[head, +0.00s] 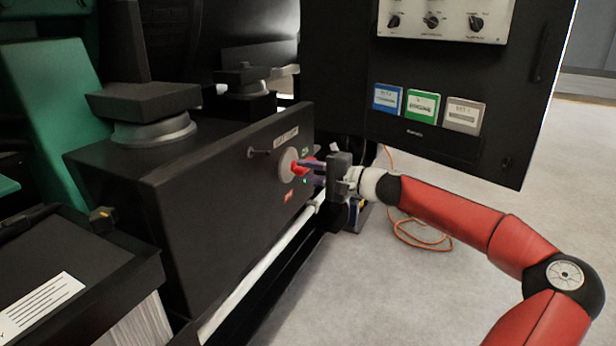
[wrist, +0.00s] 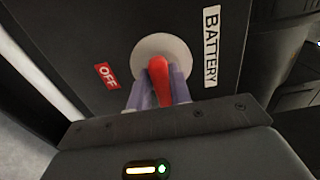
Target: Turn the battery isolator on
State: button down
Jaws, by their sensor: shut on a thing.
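The battery isolator is a red handle (wrist: 158,76) on a round pale disc (wrist: 161,46), set in the side of a black box (head: 225,205). In the head view the red handle (head: 299,168) and disc (head: 287,165) are partly covered by my fingers. My gripper (head: 308,172) reaches in from the right and is shut on the handle. In the wrist view its purple-grey fingers (wrist: 157,92) lie on both sides of the handle. A red OFF label (wrist: 106,75) and a white BATTERY label (wrist: 211,46) flank the disc. A small green label (head: 305,150) is too small to read.
A black control panel (head: 340,60) with knobs and coloured cards hangs behind my arm. A white rail (head: 255,275) runs below the black box. An orange cable (head: 405,232) lies on the grey floor (head: 420,300), which is otherwise open at right.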

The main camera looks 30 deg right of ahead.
dwell(0.3)
jog(key=c, duration=1.3)
grip_release()
jog(key=shift+s, duration=0.1)
jog(key=v, duration=0.7)
jog(key=shift+s+d, duration=0.25)
jog(key=shift+s, duration=0.05)
